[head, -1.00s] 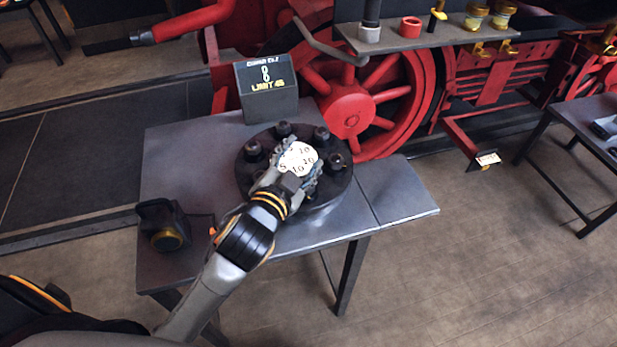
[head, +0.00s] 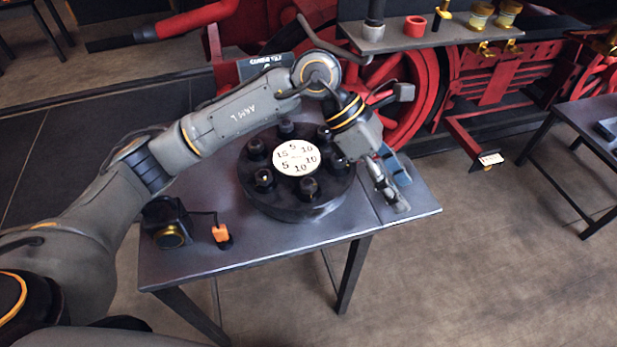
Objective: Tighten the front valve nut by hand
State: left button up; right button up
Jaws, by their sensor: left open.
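A round black valve flange (head: 300,209) lies on the grey table, with several dark nuts around a white numbered disc (head: 297,157) in its middle. Two nuts sit on the side facing me: one nut (head: 310,187) at the front right and one nut (head: 264,179) at the front left. My left arm reaches over the back of the flange. My left gripper (head: 394,186) is open, just right of the flange and above the table's right part, pointing down. No nut is seen between its fingers. The flange's back right is partly hidden by the arm. My right gripper is not in view.
A display box (head: 263,64) behind the flange is mostly covered by my arm. A black device (head: 165,223) and a small orange-topped item (head: 221,234) stand on the left of the table (head: 270,248). Red locomotive wheels and a parts shelf (head: 430,38) are behind.

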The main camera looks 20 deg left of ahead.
pick_arm(q)
jog(key=w+a+f+t+y, duration=0.1)
jog(key=w+a+y, duration=0.4)
jog(key=a, duration=0.5)
jog(key=r+t+y, duration=0.1)
jog(key=y, duration=0.3)
send_over(308, 182)
notch_tip(308, 182, down, 13)
jog(key=p, duration=0.4)
jog(key=shift+c, duration=0.4)
jog(key=c, duration=1.1)
